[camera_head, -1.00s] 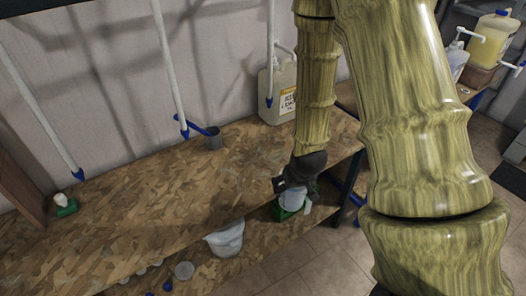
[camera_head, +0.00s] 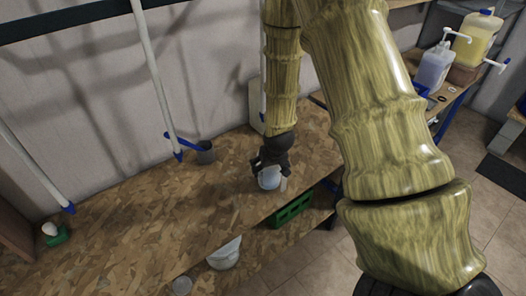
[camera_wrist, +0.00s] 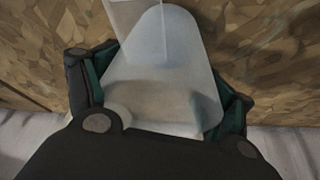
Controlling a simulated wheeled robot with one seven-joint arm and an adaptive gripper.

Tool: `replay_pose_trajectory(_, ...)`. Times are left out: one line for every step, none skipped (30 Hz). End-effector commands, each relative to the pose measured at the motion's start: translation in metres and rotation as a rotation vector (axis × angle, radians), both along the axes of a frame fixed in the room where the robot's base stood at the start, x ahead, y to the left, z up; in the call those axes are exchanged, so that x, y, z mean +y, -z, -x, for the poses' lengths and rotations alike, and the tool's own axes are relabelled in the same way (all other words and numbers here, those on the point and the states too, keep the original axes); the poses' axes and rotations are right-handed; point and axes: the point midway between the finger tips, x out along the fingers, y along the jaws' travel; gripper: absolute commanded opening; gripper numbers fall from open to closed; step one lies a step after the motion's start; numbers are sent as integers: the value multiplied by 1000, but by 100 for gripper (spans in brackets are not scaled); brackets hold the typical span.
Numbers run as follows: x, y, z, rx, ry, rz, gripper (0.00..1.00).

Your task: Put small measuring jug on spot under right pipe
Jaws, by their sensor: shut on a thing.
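The small measuring jug (camera_head: 270,179) is pale and translucent. My gripper (camera_head: 268,167) is shut on it and holds it over the right part of the upper chipboard shelf (camera_head: 150,215). I cannot tell whether the jug touches the board. In the wrist view the jug (camera_wrist: 160,75) sits between the two fingers of my gripper (camera_wrist: 160,105). The right pipe (camera_head: 263,70) is a white tube just left of my arm. Its lower end and the spot under it are hidden or too unclear to tell.
A middle pipe (camera_head: 153,80) and a left pipe (camera_head: 35,165) hang over the shelf. A jerrycan (camera_head: 255,108) is mostly hidden behind my arm. A green crate (camera_head: 292,207) and a clear jug (camera_head: 225,254) stand below.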

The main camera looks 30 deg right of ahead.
Motion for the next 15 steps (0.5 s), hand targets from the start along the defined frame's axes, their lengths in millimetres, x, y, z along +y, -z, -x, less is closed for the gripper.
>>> replay_pose_trajectory(-3,-4,-10,-2,0,1,53)
replay_pose_trajectory(-5,-4,-14,0,1,0,53)
replay_pose_trajectory(-7,-3,-21,-1,1,0,53)
replay_pose_trajectory(-9,-3,-25,-1,1,0,53)
replay_pose_trajectory(-10,-3,-29,-1,2,0,53)
replay_pose_trajectory(-12,-2,-33,0,2,0,53)
replay_pose_trajectory(-13,-2,-36,0,2,0,53)
replay_pose_trajectory(-14,-2,-39,0,2,0,53)
replay_pose_trajectory(-15,-1,-41,0,2,0,53)
replay_pose_trajectory(-15,-1,-43,0,2,0,53)
replay_pose_trajectory(-16,-1,-43,0,2,0,53)
replay_pose_trajectory(-16,-1,-45,0,2,0,53)
replay_pose_trajectory(-16,-1,-46,0,2,0,53)
replay_pose_trajectory(-17,-1,-48,0,2,0,53)
replay_pose_trajectory(-18,-2,-51,-1,2,0,53)
